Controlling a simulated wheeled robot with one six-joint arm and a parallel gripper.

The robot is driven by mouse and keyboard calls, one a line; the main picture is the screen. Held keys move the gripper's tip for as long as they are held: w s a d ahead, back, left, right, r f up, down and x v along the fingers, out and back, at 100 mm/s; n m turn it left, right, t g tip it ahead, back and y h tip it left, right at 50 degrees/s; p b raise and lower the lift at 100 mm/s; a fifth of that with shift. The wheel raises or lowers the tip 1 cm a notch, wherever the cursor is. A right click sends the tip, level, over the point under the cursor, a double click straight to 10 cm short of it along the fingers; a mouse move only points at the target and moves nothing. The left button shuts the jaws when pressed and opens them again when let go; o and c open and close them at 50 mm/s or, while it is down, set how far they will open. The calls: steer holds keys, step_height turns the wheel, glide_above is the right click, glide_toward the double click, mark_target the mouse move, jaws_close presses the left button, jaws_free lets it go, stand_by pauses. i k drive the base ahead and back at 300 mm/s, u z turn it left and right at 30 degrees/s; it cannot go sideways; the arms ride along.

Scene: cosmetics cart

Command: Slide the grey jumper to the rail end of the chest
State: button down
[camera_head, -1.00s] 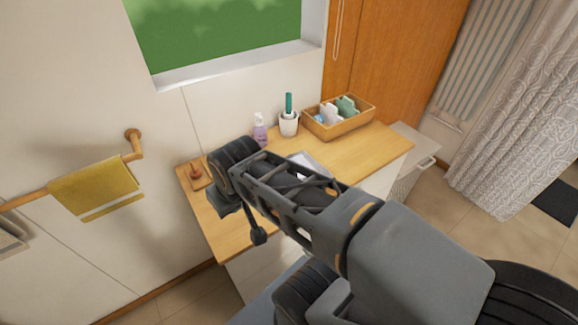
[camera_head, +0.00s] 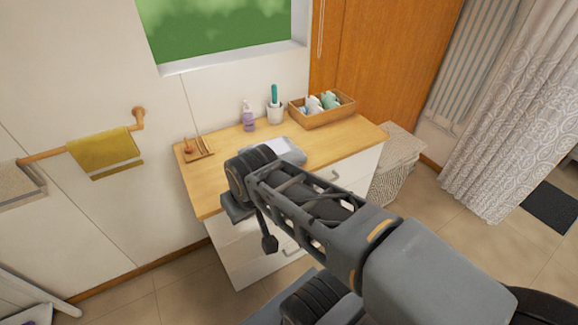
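The grey jumper (camera_head: 291,154) lies folded on the wooden top of the chest (camera_head: 222,182), near the middle; a paler patch shows on it. My arm covers its near left part in the head view. The towel rail (camera_head: 50,156) is on the wall to the left, so the rail end of the chest is its left end. My gripper (camera_head: 240,207) is at the arm's far end, over the chest's front left part. Its fingers are not clear, and I cannot tell whether it touches anything.
A small wooden dish (camera_head: 199,150) sits at the chest's back left. A purple bottle (camera_head: 248,118), a white cup (camera_head: 274,112) with a green item, and a wooden box (camera_head: 322,112) line the back. The left top is mostly bare. A laundry basket (camera_head: 393,172) stands right of the chest.

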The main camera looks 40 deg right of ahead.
mark_target(284, 147)
steer(key=u, duration=0.75)
steer(key=k, duration=0.15)
steer(key=z, duration=1.45)
steer(key=i, duration=0.75)
steer(key=z, duration=0.1)
steer(key=k, duration=0.5)
steer(key=z, duration=1.65)
steer(key=i, duration=1.1)
steer(key=u, duration=2.55)
